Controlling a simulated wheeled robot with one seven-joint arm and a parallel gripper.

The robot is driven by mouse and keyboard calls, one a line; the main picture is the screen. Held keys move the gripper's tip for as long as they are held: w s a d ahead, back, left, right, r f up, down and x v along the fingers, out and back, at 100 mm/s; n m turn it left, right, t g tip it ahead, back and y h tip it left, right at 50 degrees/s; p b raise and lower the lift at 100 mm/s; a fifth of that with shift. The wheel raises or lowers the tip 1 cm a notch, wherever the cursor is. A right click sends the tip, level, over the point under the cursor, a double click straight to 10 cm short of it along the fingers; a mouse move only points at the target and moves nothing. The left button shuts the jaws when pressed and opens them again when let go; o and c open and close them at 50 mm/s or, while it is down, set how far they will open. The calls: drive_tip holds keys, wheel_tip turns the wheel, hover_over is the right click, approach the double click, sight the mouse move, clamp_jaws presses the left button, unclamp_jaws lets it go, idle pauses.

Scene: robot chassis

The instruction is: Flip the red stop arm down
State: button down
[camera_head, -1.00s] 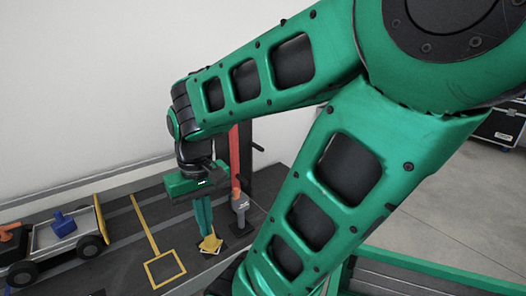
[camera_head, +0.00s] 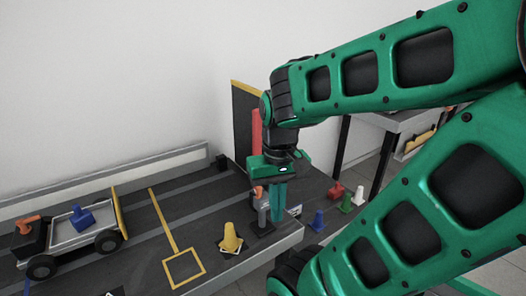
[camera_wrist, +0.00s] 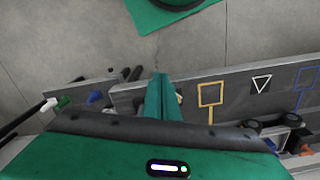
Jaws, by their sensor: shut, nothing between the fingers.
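The red stop arm (camera_head: 256,130) stands upright in the head view, partly hidden behind my wrist. Its short grey post (camera_head: 263,215), with an orange part near the top, is on the dark table near the right end. My gripper (camera_head: 278,218) points down just right of the post in the picture, its fingers together and empty. Whether it touches the post cannot be told. In the wrist view my closed fingers (camera_wrist: 160,77) reach over the table's edge, and the red stop arm is not seen there.
A yellow cone (camera_head: 230,239) stands left of the post. A toy truck (camera_head: 75,237) with a blue piece sits further left. A yellow square outline (camera_head: 183,270) marks the tabletop. A dark panel (camera_head: 243,125) stands behind.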

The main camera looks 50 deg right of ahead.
drive_tip(key=w+d+r+m+t+h, duration=0.1)
drive_tip(key=w+d+m+t+h, duration=0.1)
drive_tip(key=w+d+m, duration=0.4)
drive_tip(key=w+d+r+m+t+h, duration=0.2)
drive_tip(key=w+d+m, duration=0.5)
drive_tip(key=w+d, duration=0.6)
drive_tip(key=shift+w+d+r+t+h, duration=0.2)
drive_tip(key=shift+r+t+h, duration=0.15)
drive_tip(key=shift+h, duration=0.55)
drive_tip(key=shift+f, duration=0.1)
drive_tip(key=w+d+f, duration=0.5)
drive_tip(key=w+f, duration=0.2)
drive_tip(key=f, duration=0.1)
drive_tip(key=shift+w+d, duration=0.25)
drive_tip(key=shift+d, duration=0.1)
drive_tip(key=shift+w+d+r, duration=0.1)
